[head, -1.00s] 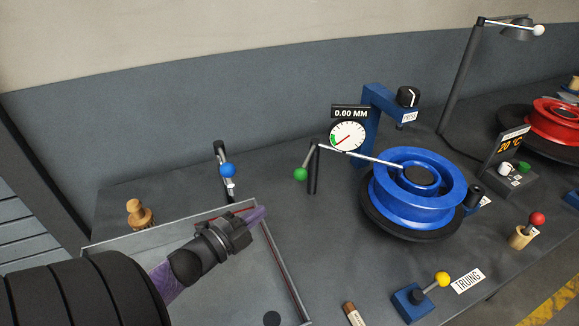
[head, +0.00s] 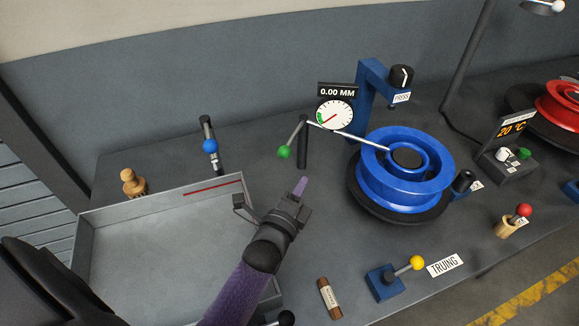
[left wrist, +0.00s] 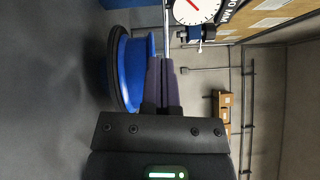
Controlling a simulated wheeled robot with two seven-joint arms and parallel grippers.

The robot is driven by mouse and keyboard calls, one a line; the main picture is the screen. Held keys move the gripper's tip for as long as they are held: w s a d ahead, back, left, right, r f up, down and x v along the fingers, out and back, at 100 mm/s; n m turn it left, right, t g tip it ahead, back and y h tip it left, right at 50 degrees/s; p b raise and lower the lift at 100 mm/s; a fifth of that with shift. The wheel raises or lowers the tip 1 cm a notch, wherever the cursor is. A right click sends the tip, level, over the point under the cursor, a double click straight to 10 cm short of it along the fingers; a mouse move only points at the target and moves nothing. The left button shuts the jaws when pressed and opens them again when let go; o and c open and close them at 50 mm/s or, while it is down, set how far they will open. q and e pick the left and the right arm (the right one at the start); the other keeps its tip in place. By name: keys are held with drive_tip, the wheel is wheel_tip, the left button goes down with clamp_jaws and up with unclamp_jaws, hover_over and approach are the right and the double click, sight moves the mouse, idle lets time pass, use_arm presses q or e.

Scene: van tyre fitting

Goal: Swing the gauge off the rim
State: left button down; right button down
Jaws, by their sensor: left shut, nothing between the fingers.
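The gauge stands on a dark post (head: 302,150) with a white dial (head: 333,114) under a "0.00 MM" display. Its thin silver arm (head: 345,136) reaches right onto the blue rim (head: 408,185). A green ball (head: 284,152) ends a short lever on the post's left side. My left gripper (head: 302,186) is shut and empty, its purple fingers pointing up a little below the post and the green ball, apart from both. The left wrist view shows the closed fingers (left wrist: 160,75), with the rim (left wrist: 132,75) just left of them and the dial (left wrist: 195,8) above. My right gripper is not in view.
A grey tray (head: 160,198) lies left of my left arm. A blue-ball lever (head: 210,146) and a wooden peg (head: 131,182) stand behind it. A yellow-ball lever (head: 416,263) and a brown cylinder (head: 328,298) are in front. A blue press (head: 370,80) stands behind the rim.

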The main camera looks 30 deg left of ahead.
use_arm(q)
drive_tip(key=w+a, duration=0.3)
drive_tip(key=a, duration=0.1)
drive_tip(key=shift+w+a+r, duration=0.1)
drive_tip(key=shift+r, duration=0.3)
drive_tip(key=a, duration=0.5)
drive_tip(key=shift+s, duration=0.3)
